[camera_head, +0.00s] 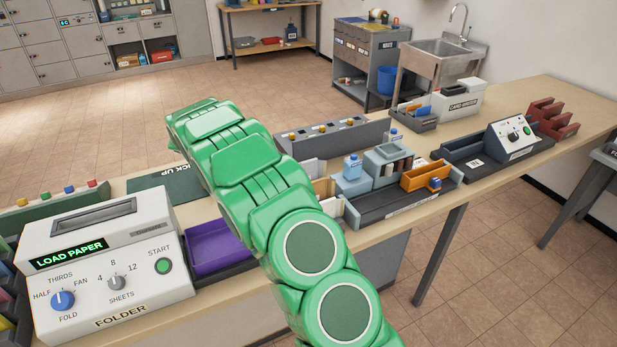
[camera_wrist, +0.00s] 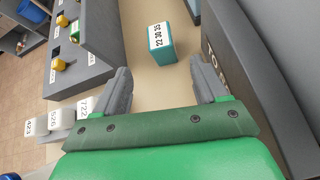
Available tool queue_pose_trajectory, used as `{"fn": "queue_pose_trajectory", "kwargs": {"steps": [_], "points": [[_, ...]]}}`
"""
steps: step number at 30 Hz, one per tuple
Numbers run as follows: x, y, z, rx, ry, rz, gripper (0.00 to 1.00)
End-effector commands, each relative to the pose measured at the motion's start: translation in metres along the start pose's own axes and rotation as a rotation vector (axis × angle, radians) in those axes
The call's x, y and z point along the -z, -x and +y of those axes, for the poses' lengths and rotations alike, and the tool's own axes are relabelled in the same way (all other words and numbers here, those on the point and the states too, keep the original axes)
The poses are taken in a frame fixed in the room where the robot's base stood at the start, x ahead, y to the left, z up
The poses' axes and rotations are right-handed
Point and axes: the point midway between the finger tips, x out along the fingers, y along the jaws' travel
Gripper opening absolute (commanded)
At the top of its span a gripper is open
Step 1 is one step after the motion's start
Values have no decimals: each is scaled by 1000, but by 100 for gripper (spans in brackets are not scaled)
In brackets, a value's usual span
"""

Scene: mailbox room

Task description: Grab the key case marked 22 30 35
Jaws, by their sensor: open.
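The key case (camera_wrist: 160,42), a small teal box with a white label reading 22 30 35, stands on the pale tabletop in the wrist view. My gripper (camera_wrist: 163,72) is open, its two grey fingers spread wide with nothing between them. The case is just beyond the fingertips, roughly centred between them and apart from both. In the head view my green arm reaches over the table; my gripper and the marked case cannot be made out there.
In the wrist view, a grey panel with yellow knobs (camera_wrist: 85,40) stands left, white numbered blocks (camera_wrist: 62,118) lower left, and a dark grey box (camera_wrist: 245,60) close right. In the head view, a folder machine (camera_head: 105,265) and purple tray (camera_head: 215,245) flank my arm's left side.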

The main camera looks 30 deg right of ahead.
Motion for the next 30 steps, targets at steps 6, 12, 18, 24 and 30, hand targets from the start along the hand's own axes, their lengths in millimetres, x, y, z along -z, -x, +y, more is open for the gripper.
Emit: {"fn": "queue_pose_trajectory", "kwargs": {"steps": [6,12,18,24,30], "points": [[9,-28,2,40,88,-127,72],[10,-37,4,56,119,-183,72],[7,-51,3,61,123,-190,72],[6,-66,2,58,123,-187,72],[4,-82,0,58,123,-187,72]]}}
